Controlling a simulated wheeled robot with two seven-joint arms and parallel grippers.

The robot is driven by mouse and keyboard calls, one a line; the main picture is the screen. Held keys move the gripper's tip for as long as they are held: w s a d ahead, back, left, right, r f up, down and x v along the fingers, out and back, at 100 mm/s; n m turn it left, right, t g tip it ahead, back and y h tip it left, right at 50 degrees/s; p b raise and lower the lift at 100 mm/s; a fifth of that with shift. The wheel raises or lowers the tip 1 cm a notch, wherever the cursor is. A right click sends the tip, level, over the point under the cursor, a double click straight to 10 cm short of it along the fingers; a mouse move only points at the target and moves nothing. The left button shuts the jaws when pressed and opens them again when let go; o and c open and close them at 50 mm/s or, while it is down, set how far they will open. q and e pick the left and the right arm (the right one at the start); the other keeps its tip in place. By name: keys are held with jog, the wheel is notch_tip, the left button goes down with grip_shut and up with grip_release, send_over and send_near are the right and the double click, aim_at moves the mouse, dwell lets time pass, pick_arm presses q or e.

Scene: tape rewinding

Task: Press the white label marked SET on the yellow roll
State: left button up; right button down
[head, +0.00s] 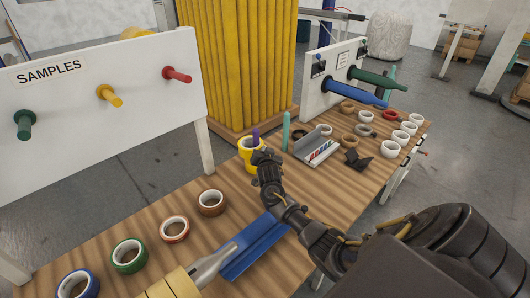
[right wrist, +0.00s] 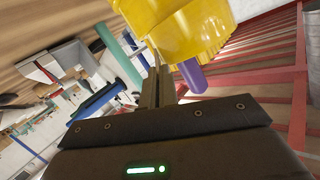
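The yellow roll (head: 248,160) stands near the far edge of the table, with a purple peg (head: 255,137) rising from it. My right gripper (head: 264,156) is at its right side, very close to it. In the right wrist view the yellow roll (right wrist: 190,28) fills the top, just beyond the tips of my right gripper (right wrist: 157,62). Its fingers lie together with nothing seen between them. I cannot tell if the tips touch the roll. The white SET label cannot be made out in either view. My left gripper is not in view.
A teal peg (head: 286,131) and a grey tray (head: 316,149) stand right of the roll. Several tape rings lie on the wooden table (head: 325,195). A blue trough (head: 257,247) lies in front. The white SAMPLES board (head: 90,100) is at left.

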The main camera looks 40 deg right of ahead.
jog(key=c, duration=1.6)
grip_release()
jog(key=b+v, duration=0.1)
jog(key=v, duration=0.9)
jog(key=shift+s+a, duration=0.25)
jog(key=shift+s, duration=0.05)
jog(key=shift+r, duration=0.1)
